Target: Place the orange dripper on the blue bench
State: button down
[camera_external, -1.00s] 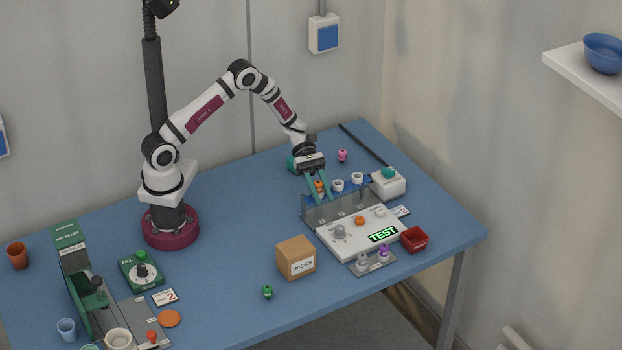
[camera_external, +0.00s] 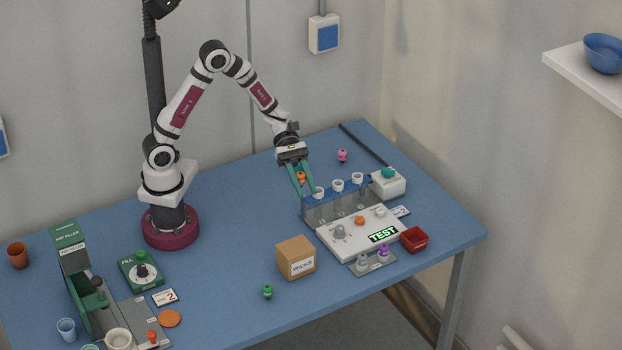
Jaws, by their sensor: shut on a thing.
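The orange dripper (camera_external: 301,177) is between the green fingers of my gripper (camera_external: 300,184), which is shut on it. It is held in the air by the left end of the clear rack with white cups. The blue bench (camera_external: 228,205) is the large table top under everything. I cannot tell exactly how high the dripper is above the bench. My fingers point down and partly hide it.
Just right of my gripper stands the rack (camera_external: 335,208) with white cups (camera_external: 338,186). A white test panel (camera_external: 350,238) lies in front of it, and a WICKS box (camera_external: 296,258) is nearer. A pink dripper (camera_external: 342,156) stands behind. The bench left of the rack is clear.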

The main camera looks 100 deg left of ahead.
jog(key=d, duration=0.1)
send_over(293, 201)
notch_tip(293, 201, down, 9)
notch_tip(293, 201, down, 10)
jog(key=shift+f, duration=0.15)
jog(key=shift+f, duration=0.15)
jog(key=c, duration=0.6)
grip_release()
